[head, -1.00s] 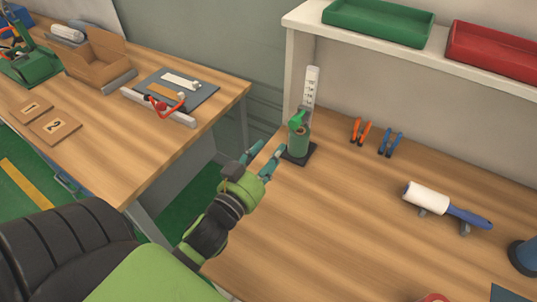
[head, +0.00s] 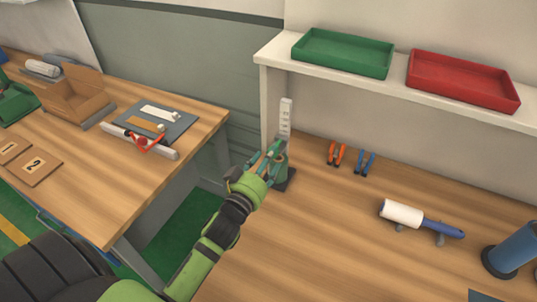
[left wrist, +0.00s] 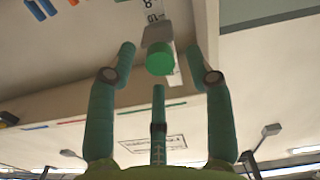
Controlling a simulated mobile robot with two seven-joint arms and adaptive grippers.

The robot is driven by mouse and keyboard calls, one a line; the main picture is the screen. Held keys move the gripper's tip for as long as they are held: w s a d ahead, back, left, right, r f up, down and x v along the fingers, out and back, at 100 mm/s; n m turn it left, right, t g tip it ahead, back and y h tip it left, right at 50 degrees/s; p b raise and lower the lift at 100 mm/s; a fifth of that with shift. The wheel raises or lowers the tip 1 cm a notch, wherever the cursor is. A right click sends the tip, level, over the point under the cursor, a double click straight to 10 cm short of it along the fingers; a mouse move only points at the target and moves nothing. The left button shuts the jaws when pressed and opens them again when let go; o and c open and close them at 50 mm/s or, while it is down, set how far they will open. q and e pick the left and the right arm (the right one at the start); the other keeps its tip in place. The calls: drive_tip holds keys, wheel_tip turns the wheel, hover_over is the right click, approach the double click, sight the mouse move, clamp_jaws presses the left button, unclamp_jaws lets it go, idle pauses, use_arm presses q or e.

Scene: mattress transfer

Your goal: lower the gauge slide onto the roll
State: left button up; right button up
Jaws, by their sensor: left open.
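The gauge stands on the right-hand bench. Its white upright scale (head: 286,118) rises behind my left gripper (head: 268,154), and a green roll (head: 281,172) sits below on a dark base (head: 288,183). My left gripper is open, with its teal fingers right at the gauge, above the roll. In the left wrist view the slide's green round knob (left wrist: 160,62) and grey block (left wrist: 157,35) lie between the spread fingers, with no clear contact. In the head view my fingers hide the slide, so its height above the roll cannot be told. My right gripper is out of view.
Orange pliers (head: 338,154) and blue pliers (head: 365,162) lie right of the gauge. A white roller with a blue handle (head: 403,213) rests further right. A shelf (head: 268,60) with green (head: 342,53) and red (head: 463,80) trays stands behind. The front bench is clear.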

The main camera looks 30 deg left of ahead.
use_arm(q)
drive_tip(key=shift+w, duration=0.55)
clamp_jaws()
wheel_tip(320, 180, down, 4)
drive_tip(key=b, duration=0.2)
drive_tip(key=shift+s+f+b, duration=0.1)
drive_tip(key=shift+b, duration=0.3)
unclamp_jaws()
drive_tip(key=s, duration=1.2)
drive_tip(key=shift+d, duration=0.3)
